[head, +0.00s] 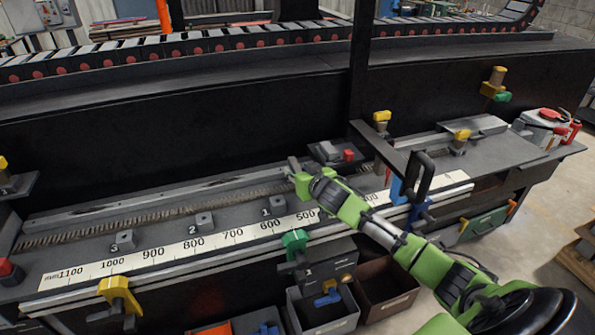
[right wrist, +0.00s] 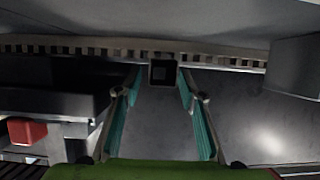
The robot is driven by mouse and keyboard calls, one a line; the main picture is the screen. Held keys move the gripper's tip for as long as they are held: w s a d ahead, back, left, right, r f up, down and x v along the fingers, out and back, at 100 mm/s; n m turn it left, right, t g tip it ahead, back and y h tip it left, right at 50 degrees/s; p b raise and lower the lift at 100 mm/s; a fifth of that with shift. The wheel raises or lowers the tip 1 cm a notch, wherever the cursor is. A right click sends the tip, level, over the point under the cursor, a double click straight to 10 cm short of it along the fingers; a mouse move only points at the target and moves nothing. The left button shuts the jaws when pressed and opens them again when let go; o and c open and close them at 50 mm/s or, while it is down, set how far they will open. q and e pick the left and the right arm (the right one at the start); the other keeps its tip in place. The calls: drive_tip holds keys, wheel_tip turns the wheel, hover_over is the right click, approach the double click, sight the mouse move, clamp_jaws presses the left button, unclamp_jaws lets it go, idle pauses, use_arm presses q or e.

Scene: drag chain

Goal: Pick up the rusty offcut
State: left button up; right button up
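My right gripper (head: 294,168) reaches over the bench close to the brush strip. In the right wrist view its two teal-padded fingers (right wrist: 160,88) are spread apart. A small dark square-ended piece (right wrist: 163,72) shows between the fingertips at their far end, against the brush strip. I cannot tell from its dark face whether it is rusty, or whether it touches a finger. No piece is clearly recognisable as the rusty offcut in the head view, where my gripper covers that spot. My left gripper is not in view.
Grey blocks marked 1 (head: 275,206), 2 (head: 205,222) and 3 (head: 123,240) stand along the ruler (head: 180,247). A dark box with a red button (head: 348,155) lies just right of the gripper. A black upright handle (head: 424,172) stands farther right. Bins (head: 322,312) sit below the front edge.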

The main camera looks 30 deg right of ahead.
clamp_jaws()
drive_tip(key=shift+r, duration=0.1)
